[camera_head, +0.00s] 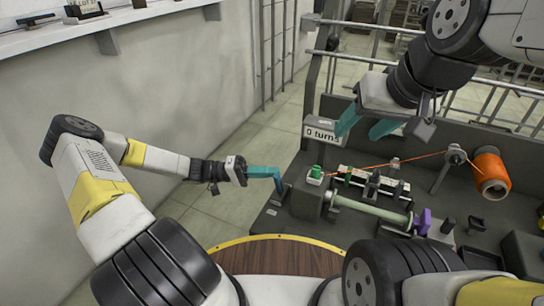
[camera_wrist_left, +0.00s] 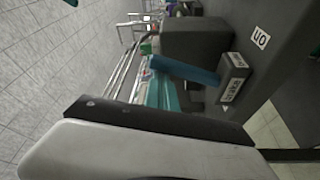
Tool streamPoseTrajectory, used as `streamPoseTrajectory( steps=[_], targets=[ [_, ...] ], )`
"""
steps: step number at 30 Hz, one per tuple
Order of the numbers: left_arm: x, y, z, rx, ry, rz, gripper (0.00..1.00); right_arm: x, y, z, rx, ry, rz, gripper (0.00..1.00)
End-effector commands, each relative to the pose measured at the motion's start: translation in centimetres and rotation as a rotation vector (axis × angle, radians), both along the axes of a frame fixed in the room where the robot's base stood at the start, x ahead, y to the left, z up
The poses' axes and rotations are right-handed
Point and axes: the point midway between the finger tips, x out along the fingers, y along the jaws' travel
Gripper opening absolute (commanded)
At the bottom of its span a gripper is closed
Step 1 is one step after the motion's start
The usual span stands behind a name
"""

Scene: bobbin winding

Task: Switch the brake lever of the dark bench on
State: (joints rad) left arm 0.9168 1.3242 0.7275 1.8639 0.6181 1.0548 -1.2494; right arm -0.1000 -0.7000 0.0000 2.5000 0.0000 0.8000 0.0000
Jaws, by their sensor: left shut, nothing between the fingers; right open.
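The dark bench (camera_head: 460,225) fills the right of the head view. A small dark block (camera_head: 282,196) at its near left corner carries the brake lever. In the left wrist view the blue lever (camera_wrist_left: 185,69) leans out from the labelled block (camera_wrist_left: 233,76). My left gripper (camera_head: 268,172) is shut and empty, with its teal fingertips at the lever; I cannot tell whether they touch. Its teal fingers (camera_wrist_left: 165,93) show partly behind the lever in the wrist view. My right gripper (camera_head: 365,126) is open and empty above the bench's back part.
A "0 turns" display (camera_head: 322,132) stands at the bench's back left. An orange thread runs from an orange spool (camera_head: 491,172) toward a green piece (camera_head: 316,171). A purple part (camera_head: 423,222) sits on the roller. A round wooden table (camera_head: 275,258) is in front.

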Motion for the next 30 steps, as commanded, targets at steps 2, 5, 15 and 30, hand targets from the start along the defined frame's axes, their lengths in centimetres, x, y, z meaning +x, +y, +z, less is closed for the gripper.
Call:
streamPoseTrajectory(
  steps=[2, 5, 15, 30],
  targets=[
    [-0.3, 0.2, -0.2, 0.002, 0.002, -0.007, 0.00, 0.0, 0.0, 0.0, 0.000, 0.000, 0.000, 0.55],
    [-0.2, 1.1, -0.4, 0.004, 0.001, -0.005, 0.00, 0.0, 0.0, 0.0, 0.000, 0.000, 0.000, 0.55],
    [0.4, 6.5, -0.7, 0.002, 0.000, 0.001, 0.00, 0.0, 0.0, 0.0, 0.000, 0.000, 0.000, 0.55],
    [0.5, 7.7, -0.8, 0.000, 0.001, -0.001, 0.00, 0.0, 0.0, 0.0, 0.000, 0.000, 0.000, 0.55]
  ],
)
